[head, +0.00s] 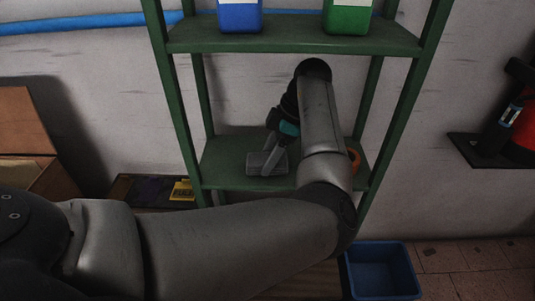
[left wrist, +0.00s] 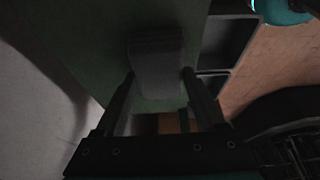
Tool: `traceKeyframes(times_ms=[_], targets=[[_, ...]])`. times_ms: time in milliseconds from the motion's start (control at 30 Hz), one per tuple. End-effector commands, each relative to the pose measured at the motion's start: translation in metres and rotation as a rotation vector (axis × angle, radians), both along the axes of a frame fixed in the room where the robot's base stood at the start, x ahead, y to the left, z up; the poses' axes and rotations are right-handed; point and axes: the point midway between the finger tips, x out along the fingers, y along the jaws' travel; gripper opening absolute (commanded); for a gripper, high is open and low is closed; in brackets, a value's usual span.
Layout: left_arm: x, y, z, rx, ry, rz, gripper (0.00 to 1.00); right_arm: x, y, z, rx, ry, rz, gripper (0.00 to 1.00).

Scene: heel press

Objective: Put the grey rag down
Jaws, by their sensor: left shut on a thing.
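The grey rag (head: 257,165), a folded block, is at the front left of the lower green shelf board (head: 222,150) in the head view. My left gripper (head: 270,163) reaches down to it from above, shut on it. In the left wrist view, the rag (left wrist: 156,62) sits between the two fingers of this gripper (left wrist: 158,76), with green board behind it. The rag looks on or very close to the board; I cannot tell if it bears on it. My forearm hides part of the board. My right gripper is not in view.
A blue container (head: 240,15) and a green container (head: 347,15) stand on the upper board (head: 290,42). An orange thing (head: 354,160) shows at the lower board's right, partly hidden. A blue bin (head: 381,272) stands on the floor. Green posts flank the lower board.

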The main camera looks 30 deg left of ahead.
Motion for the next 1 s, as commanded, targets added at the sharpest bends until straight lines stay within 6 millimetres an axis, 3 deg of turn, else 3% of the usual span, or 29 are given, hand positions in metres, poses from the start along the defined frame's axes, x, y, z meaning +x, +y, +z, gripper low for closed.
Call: traceKeyframes(times_ms=[300,333,567,1000], targets=[[-0.0003,-0.0001,-0.0053,-0.001,0.002,0.000,0.19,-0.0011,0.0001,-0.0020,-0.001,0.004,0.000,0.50],[-0.0002,-0.0001,-0.0057,-0.001,0.001,-0.001,0.72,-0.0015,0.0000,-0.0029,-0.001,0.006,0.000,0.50],[0.0000,0.0001,-0.0054,-0.001,0.001,0.000,0.98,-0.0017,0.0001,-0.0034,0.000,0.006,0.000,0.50],[0.0002,0.0002,-0.0058,0.001,-0.001,0.000,1.00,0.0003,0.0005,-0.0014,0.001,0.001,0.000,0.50]])
